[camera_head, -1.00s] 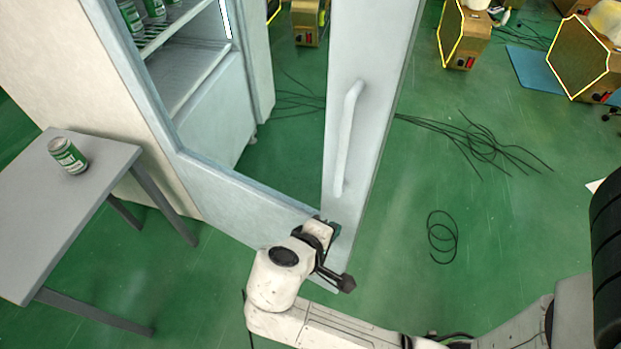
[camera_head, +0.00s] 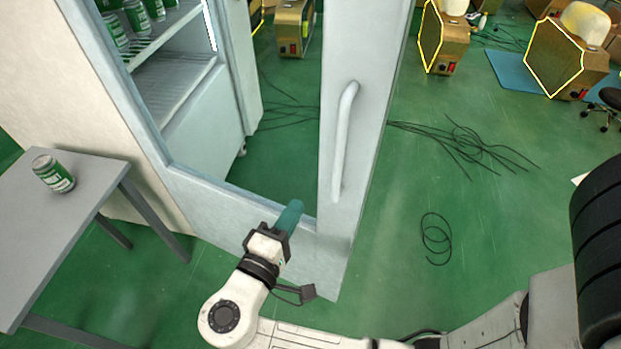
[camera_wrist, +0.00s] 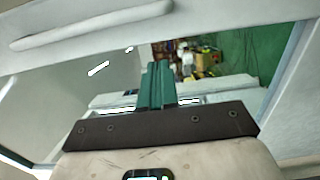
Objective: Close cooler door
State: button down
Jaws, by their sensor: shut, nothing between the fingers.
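The cooler door (camera_head: 352,60) stands open, a pale frame with a see-through middle and a long vertical handle (camera_head: 343,140) on its right upright. Its bottom rail (camera_head: 225,205) runs from the lower left to the lower right corner. The cooler (camera_head: 215,115) is behind it, with its shelves showing. My gripper (camera_head: 290,212) is shut and empty, its green fingers in front of the bottom rail, left of and below the handle. I cannot tell whether they touch the door. In the wrist view the fingers (camera_wrist: 157,82) point at the see-through part, with the handle (camera_wrist: 90,25) above left.
A grey table (camera_head: 75,190) with a green can (camera_head: 53,173) on it stands at the left. Cans (camera_head: 135,18) stand on the cooler shelf. Black cables (camera_head: 465,145) lie on the green floor to the right. Boxes (camera_head: 560,60) stand further back.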

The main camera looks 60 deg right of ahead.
jog(key=d+p, duration=0.1)
jog(key=d, duration=0.7)
jog(key=shift+w+p, duration=0.3)
jog(key=shift+w, duration=0.1)
jog(key=shift+d, duration=0.15)
